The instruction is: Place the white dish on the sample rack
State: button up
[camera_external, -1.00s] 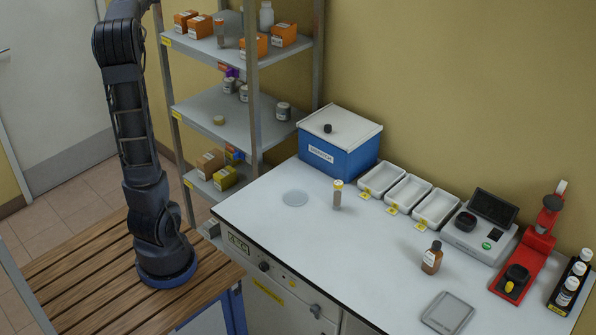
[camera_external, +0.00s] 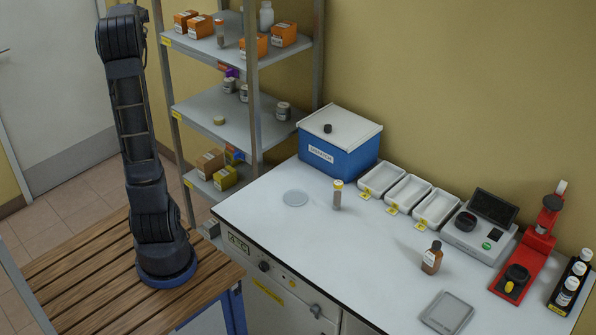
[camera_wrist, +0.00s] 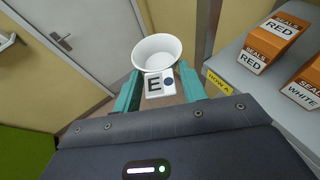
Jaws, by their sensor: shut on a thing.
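The white dish (camera_wrist: 157,46) is in the wrist view, a round bowl with a tag marked "E" and a blue dot on its near side. My gripper (camera_wrist: 162,88) is shut on it, with teal fingers on either side of the tag. The dish is held in the air, and its inside looks empty. My gripper and the dish are outside the external view. A grey shelf rack (camera_external: 222,108) with several levels stands behind the bench; its top shelf (camera_wrist: 262,95) is at the right in the wrist view, with a yellow row label on its edge.
Orange seal boxes (camera_wrist: 285,38) and bottles occupy the top shelf. The middle shelf holds several jars. The white bench (camera_external: 330,245) carries a blue box (camera_external: 338,160), white trays (camera_external: 408,193), a vial (camera_external: 337,196), a brown bottle (camera_external: 432,258) and instruments. A door (camera_wrist: 75,40) is at left.

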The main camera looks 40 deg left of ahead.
notch_tip(320, 180, down, 7)
jog(key=a, duration=0.2)
jog(key=shift+w+f, duration=0.15)
jog(key=w+f+m+t, duration=0.1)
jog(key=f, duration=0.7)
jog(key=f+m+t+h, duration=0.1)
jog(key=f, duration=0.7)
jog(key=w+f+h, duration=0.1)
jog(key=f, duration=0.7)
jog(key=shift+w+a+m+t, duration=0.3)
jog(key=shift+a+m+t, duration=0.05)
jog(key=shift+m+t, duration=0.05)
jog(key=shift+c, duration=0.2)
jog(key=m+t+h, duration=0.3)
jog(key=m+h, duration=0.1)
jog(key=m, duration=0.1)
send_over(202, 112)
notch_tip(202, 112, down, 4)
jog(key=shift+w+f, duration=0.15)
jog(key=shift+f, duration=4.8)
jog(key=shift+f+h, duration=0.2)
jog(key=shift+h, duration=0.1)
jog(key=o, duration=1.2)
jog(key=shift+c, duration=0.2)
